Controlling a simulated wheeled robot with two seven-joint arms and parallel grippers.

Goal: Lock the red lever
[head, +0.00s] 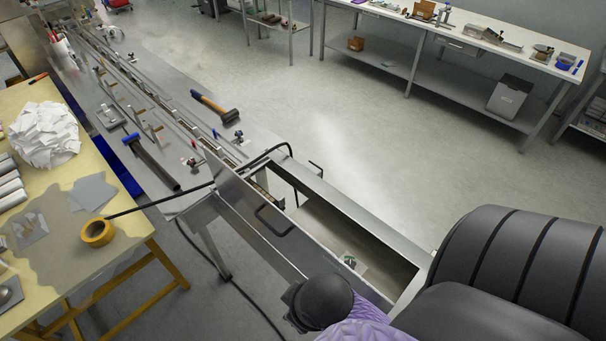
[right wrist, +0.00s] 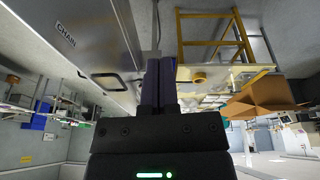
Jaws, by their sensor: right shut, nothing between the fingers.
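Several small clamp-like fittings sit along the long metal machine (head: 255,215) in the head view. One with a small red part (head: 192,162) is on the machine's near side, beside the rail. It is too small to tell whether this is the red lever or how it is set. My right gripper (right wrist: 158,68) shows in the right wrist view, its dark fingers shut together and empty. It is close to a metal panel marked CHAIN (right wrist: 80,35), with no red lever visible by the fingertips. My left gripper is in neither view.
An opened bin-like section (head: 340,225) with a hinged, handled panel is near me. A hammer (head: 215,106) and another tool (head: 150,160) lie on the machine. A yellow table (head: 130,235) with a tape roll (head: 98,232) is at left. Open floor lies beyond.

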